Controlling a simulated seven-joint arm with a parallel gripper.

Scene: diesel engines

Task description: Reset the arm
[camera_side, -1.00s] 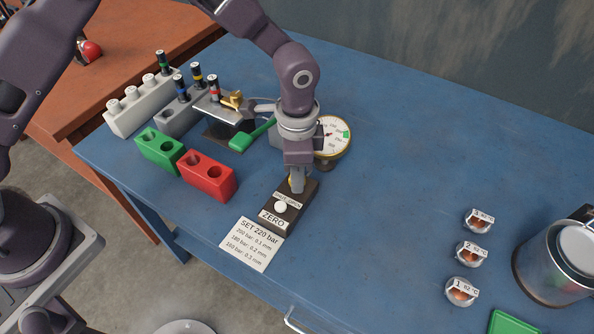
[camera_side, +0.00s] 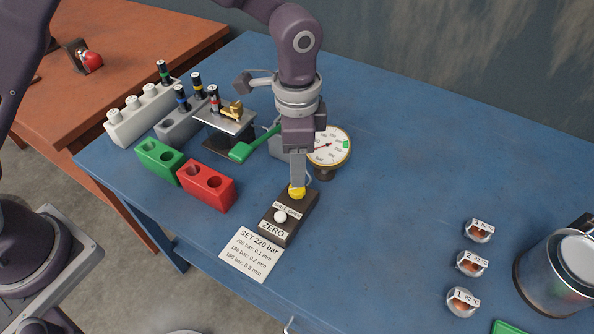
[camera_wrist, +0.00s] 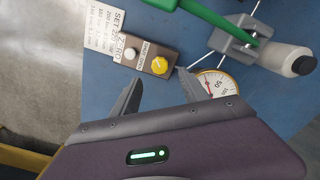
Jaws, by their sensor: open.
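My gripper (camera_side: 297,180) is over the blue table, just above the yellow knob (camera_side: 297,192) of a dark control box (camera_side: 289,213). In the wrist view my gripper (camera_wrist: 158,88) shows two spread fingers with nothing between them. There the yellow knob (camera_wrist: 159,65) stands beyond the fingertips, apart from them. The box also carries a white button (camera_side: 280,216) by a ZERO label. A round pressure gauge (camera_side: 329,146) stands behind the box, and it also shows in the wrist view (camera_wrist: 217,87).
A green-handled lever (camera_side: 240,151) and a small metal stand lie left of my gripper. Red (camera_side: 207,180) and green (camera_side: 158,158) blocks stand further left. Small labelled cups (camera_side: 471,263) and a metal pot (camera_side: 553,267) are at the right. The table between is clear.

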